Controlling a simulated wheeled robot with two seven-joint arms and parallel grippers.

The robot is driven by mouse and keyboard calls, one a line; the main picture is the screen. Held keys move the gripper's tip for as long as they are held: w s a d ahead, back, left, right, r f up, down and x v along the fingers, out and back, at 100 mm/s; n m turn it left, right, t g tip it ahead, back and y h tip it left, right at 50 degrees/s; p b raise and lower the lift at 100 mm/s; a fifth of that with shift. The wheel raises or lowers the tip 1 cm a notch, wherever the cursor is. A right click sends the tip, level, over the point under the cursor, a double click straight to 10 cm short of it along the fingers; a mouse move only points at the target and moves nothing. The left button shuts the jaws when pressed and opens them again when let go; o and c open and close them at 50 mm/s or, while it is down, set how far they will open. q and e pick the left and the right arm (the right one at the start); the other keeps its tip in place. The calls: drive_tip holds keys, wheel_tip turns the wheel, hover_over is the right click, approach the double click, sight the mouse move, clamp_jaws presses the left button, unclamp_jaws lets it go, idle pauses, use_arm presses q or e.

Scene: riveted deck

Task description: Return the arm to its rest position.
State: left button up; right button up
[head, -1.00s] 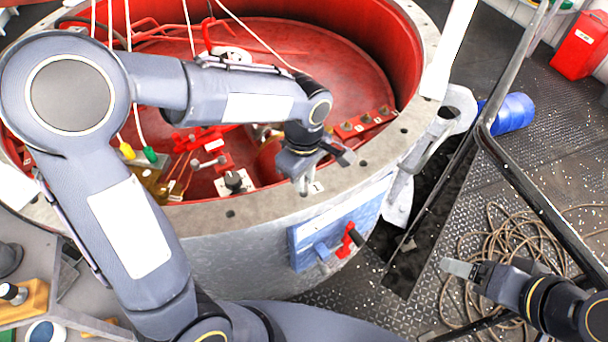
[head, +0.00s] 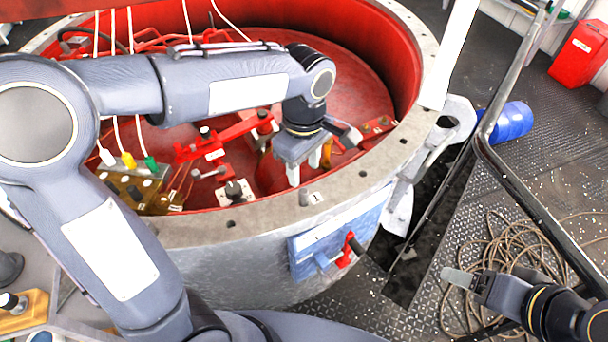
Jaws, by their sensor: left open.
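My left arm comes in from the left and reaches over the rim of a round red-lined tank (head: 370,208). My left gripper (head: 304,178) points down just inside the near rim. Its pale fingers are apart with nothing visible between them. My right gripper (head: 460,278) is at the lower right, over the deck and outside the tank. It is seen from the side, and its finger spacing is unclear.
Inside the tank are red brackets (head: 222,146) and a brass terminal block (head: 150,192) with hanging cables. A blue panel with a red handle (head: 335,235) is on the tank's outside. A dark rail (head: 530,185), coiled rope (head: 505,245), blue drum (head: 512,122) and red box (head: 580,50) lie right.

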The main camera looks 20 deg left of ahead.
use_arm(q)
drive_tip(key=shift+r, duration=0.35)
drive_tip(key=shift+s+a+r, duration=0.1)
drive_tip(key=shift+s+a, duration=0.05)
drive_tip(key=shift+a, duration=0.1)
drive_tip(key=s+a+m+t+h, duration=0.2)
drive_tip(key=s+a+m, duration=0.2)
drive_tip(key=s, duration=0.4)
drive_tip(key=s+a+m+t+h+p, duration=0.1)
drive_tip(key=s+a+m+t, duration=0.2)
drive_tip(key=s+m, duration=0.4)
drive_tip(key=shift+s+a+t+h, duration=0.3)
drive_tip(key=shift+s+a+h, duration=0.1)
drive_tip(key=shift+a, duration=0.5)
